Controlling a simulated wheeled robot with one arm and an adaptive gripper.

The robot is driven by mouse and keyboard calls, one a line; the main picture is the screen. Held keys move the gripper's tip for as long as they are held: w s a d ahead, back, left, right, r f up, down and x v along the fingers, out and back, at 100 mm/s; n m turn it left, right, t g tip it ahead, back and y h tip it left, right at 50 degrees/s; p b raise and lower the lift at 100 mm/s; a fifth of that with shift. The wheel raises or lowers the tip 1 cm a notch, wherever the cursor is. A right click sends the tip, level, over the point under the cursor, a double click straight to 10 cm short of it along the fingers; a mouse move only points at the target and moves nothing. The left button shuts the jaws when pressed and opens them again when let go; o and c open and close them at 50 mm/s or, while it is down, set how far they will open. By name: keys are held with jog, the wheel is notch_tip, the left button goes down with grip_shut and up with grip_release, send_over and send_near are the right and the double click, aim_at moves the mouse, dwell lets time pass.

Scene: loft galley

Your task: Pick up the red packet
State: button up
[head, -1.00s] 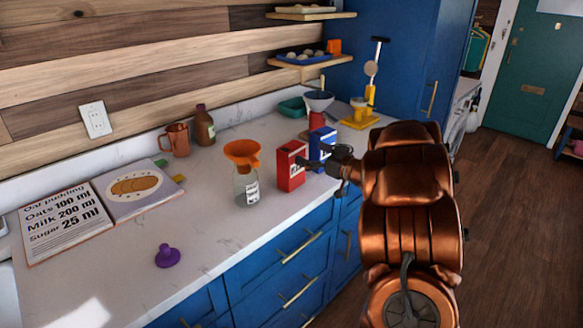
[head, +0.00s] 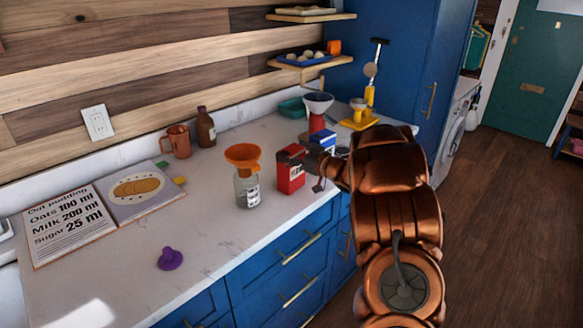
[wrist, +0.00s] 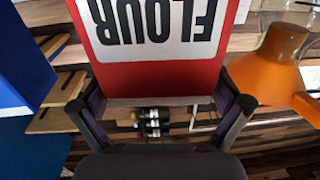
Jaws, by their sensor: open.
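The red packet (head: 290,178) stands upright on the counter, with a white label on its front. In the wrist view the red packet (wrist: 155,78) fills the upper middle, its label reading FLOUR upside down. My gripper (head: 304,160) is at the packet's upper right side in the head view and covers part of its top. In the wrist view my gripper (wrist: 160,104) is open, with one finger at each side of the packet's near edge. I cannot tell whether either finger touches it.
A glass jar with an orange funnel (head: 242,153) stands just left of the packet. A blue packet (head: 323,141) is close behind my gripper, near a red item with a pale funnel (head: 318,103). A purple item (head: 170,259) lies at the front, with clear counter around it.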

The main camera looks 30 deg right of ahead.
jog(key=c, duration=1.5)
jog(key=shift+r, duration=0.1)
